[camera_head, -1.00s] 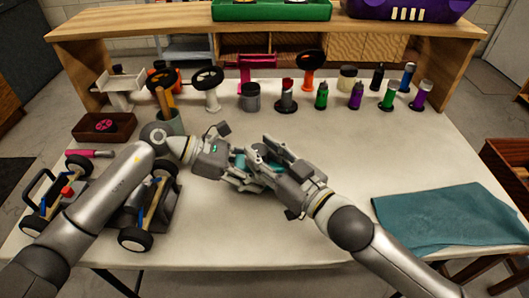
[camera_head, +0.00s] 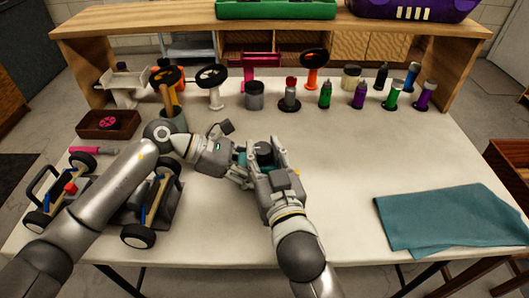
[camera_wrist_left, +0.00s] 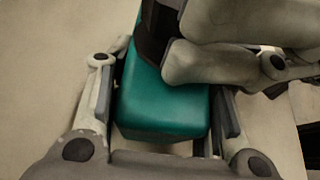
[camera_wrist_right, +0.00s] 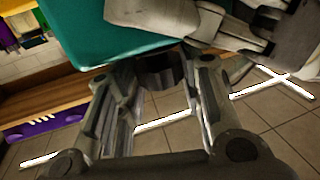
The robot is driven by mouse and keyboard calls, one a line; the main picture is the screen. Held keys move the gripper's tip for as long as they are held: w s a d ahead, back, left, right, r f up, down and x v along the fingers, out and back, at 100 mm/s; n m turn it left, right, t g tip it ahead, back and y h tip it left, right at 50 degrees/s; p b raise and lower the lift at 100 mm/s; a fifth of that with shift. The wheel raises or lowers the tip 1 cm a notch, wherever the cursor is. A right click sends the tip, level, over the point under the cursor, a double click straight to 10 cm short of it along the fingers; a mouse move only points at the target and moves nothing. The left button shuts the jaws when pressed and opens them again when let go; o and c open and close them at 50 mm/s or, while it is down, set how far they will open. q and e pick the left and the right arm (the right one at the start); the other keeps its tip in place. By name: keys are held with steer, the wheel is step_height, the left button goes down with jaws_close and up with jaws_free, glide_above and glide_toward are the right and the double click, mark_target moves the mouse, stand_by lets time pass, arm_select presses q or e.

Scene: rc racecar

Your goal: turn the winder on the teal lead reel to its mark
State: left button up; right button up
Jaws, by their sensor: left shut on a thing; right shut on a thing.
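The teal lead reel (camera_wrist_left: 165,105) shows as a teal block in the left wrist view. My left gripper (camera_head: 238,172) is shut on its body and holds it above the table, with a finger along each side. The reel's dark round winder (camera_wrist_right: 160,70) sits between the fingers of my right gripper (camera_head: 266,158), which is shut on it. In the head view a dark round part (camera_head: 264,149) shows between the right fingers, and only slivers of teal show. The mark cannot be made out; the grippers cover much of the reel.
Two car chassis (camera_head: 150,205) stand at the left beneath my left arm. Steering wheels, bottles and a grey cup (camera_head: 254,96) line the back. A brown tray (camera_head: 108,124) is at the back left. A teal cloth (camera_head: 448,220) lies at the right. The middle right of the table is clear.

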arm_select(q)
steer(key=shift+s, duration=0.15)
arm_select(e)
steer(key=o, duration=1)
steer(key=shift+o, duration=0.3)
steer(key=shift+n+y, duration=0.4)
